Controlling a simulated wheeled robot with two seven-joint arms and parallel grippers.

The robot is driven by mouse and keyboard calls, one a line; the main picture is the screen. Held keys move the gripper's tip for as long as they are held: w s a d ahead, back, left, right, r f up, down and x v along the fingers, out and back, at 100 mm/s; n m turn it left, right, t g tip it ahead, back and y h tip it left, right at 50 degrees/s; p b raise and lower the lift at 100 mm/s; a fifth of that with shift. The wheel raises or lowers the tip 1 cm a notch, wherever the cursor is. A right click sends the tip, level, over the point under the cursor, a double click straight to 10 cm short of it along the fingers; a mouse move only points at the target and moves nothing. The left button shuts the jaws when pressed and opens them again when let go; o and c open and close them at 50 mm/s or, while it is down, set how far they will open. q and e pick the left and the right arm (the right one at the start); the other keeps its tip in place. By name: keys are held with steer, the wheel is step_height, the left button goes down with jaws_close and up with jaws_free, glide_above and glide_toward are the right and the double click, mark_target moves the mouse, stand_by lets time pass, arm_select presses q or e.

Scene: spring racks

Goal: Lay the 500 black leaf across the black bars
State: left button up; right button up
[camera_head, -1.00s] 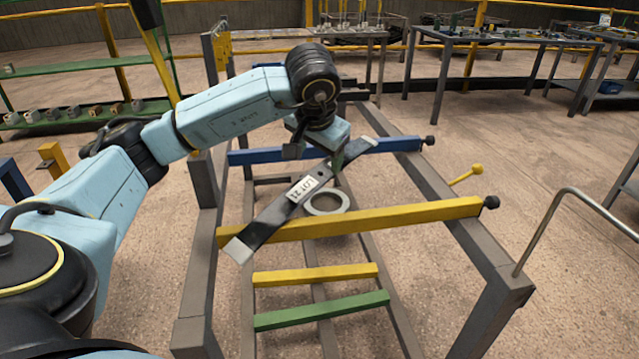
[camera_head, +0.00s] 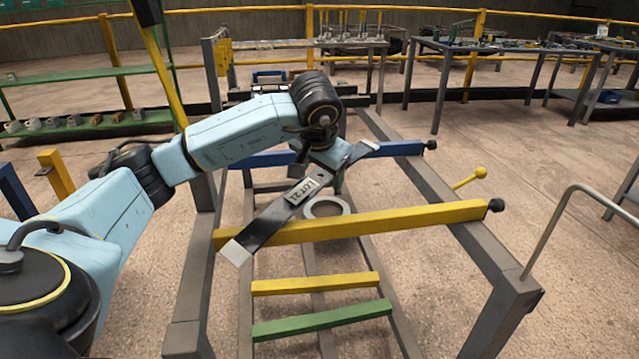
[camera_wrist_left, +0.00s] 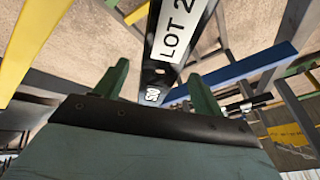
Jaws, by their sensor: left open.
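The black leaf (camera_head: 272,218), with pale ends and a "LOT 21" label, lies diagonally across a yellow bar (camera_head: 400,217) and the blue bar (camera_head: 395,149). Its near end overhangs the yellow bar. In the left wrist view the leaf (camera_wrist_left: 172,60) runs between my two green fingers, with a small white mark near the palm that I cannot read surely. My left gripper (camera_wrist_left: 158,88) is open, with a finger on each side of the leaf. In the head view my left gripper (camera_head: 337,178) is partly hidden at the far half. I cannot clearly pick out black bars.
A grey ring (camera_head: 326,207) shows beside the leaf. Lower yellow (camera_head: 315,284) and green (camera_head: 322,320) bars cross the grey frame (camera_head: 500,300). A green shelf (camera_head: 90,127) stands left; a bent metal handle (camera_head: 572,200) is at right. Tables stand behind.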

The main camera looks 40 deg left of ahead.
arm_select(q)
jaws_close()
stand_by(0.4)
steer(key=shift+r, duration=0.2)
